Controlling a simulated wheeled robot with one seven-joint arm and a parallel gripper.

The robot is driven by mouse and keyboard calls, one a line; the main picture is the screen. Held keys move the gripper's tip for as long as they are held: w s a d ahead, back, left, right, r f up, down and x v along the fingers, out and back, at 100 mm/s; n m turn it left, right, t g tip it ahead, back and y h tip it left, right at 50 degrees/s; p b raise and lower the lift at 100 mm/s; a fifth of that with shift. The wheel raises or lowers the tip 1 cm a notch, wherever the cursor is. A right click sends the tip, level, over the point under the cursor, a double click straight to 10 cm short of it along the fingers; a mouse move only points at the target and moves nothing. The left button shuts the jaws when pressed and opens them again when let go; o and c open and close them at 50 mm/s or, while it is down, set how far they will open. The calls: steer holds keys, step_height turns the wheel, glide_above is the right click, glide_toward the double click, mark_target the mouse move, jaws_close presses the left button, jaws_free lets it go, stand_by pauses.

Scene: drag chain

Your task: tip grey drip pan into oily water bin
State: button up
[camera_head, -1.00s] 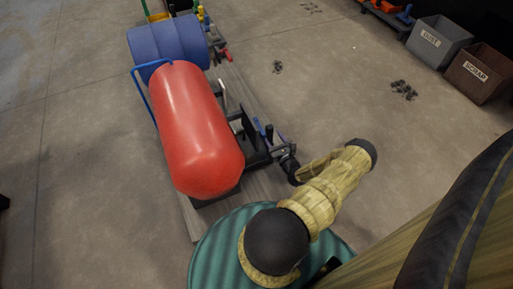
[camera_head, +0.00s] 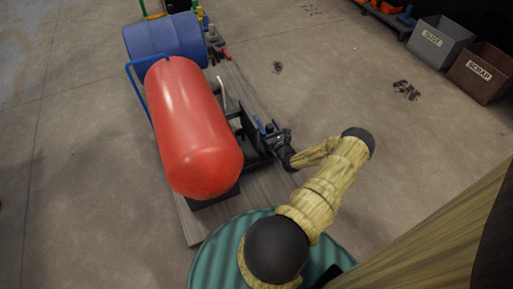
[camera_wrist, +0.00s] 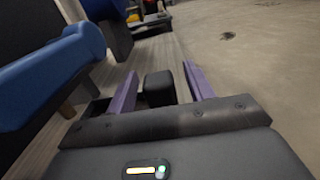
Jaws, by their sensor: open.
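I cannot make out a grey drip pan or a bin marked for oily water in either view. My gripper (camera_head: 266,128) is beside the right side of the red tank, above the long grey board, and partly hidden by its own wrist. In the wrist view, my gripper (camera_wrist: 160,76) has its two purple fingers apart. A black block (camera_wrist: 158,88) shows between them; I cannot tell whether they touch it. A dark low part (camera_wrist: 97,110) lies just left of the fingers, mostly hidden.
A blue rounded part (camera_wrist: 50,75) is close at left in the wrist view. Bins marked DUST (camera_head: 440,42) and SCRAP (camera_head: 481,73) stand far right. The floor right of the board is mostly clear.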

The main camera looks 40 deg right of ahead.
steer(key=shift+w+d, duration=0.15)
steer(key=shift+w, duration=0.25)
steer(key=shift+c, duration=0.2)
steer(key=shift+s, duration=0.1)
jaws_close()
steer(key=shift+r, duration=0.1)
